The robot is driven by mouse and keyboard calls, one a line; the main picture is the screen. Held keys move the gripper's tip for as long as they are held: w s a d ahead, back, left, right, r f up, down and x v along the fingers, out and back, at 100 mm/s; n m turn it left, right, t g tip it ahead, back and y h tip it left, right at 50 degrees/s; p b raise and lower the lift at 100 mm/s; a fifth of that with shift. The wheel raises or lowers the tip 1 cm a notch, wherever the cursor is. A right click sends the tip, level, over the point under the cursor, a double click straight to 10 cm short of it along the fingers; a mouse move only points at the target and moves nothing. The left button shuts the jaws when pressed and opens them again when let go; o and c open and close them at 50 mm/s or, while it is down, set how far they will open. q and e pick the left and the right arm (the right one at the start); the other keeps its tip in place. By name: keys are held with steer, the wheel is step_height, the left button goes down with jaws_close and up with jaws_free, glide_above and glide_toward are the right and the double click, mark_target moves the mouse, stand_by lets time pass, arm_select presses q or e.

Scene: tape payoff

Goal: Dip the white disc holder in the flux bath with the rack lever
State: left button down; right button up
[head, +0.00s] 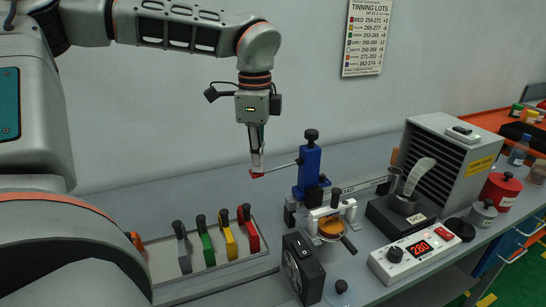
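My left gripper (257,158) points down at the outer end of the rack lever (281,168), a thin rod with a red tip that sticks out left from the blue rack post (309,172). The fingers look narrow from this side and meet or almost touch the red tip; I cannot tell whether they are closed on it. The white disc holder (342,208) hangs at the front of the rack, just over the flux bath (330,227), a small round cup with amber content. Whether the disc touches the liquid is hidden. My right gripper is not in view.
A tray (217,267) at left holds several coloured holders. A black fan (304,268) stands in front of the bath. Right of it are a controller reading 280 (415,250), a metal pot (404,204), a vented grey box (453,155) and jars. The bench behind the tray is clear.

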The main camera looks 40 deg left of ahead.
arm_select(q)
step_height(320, 180, up, 8)
steer(key=p, duration=0.2)
steer(key=shift+f, duration=0.2)
stand_by(0.7)
stand_by(0.6)
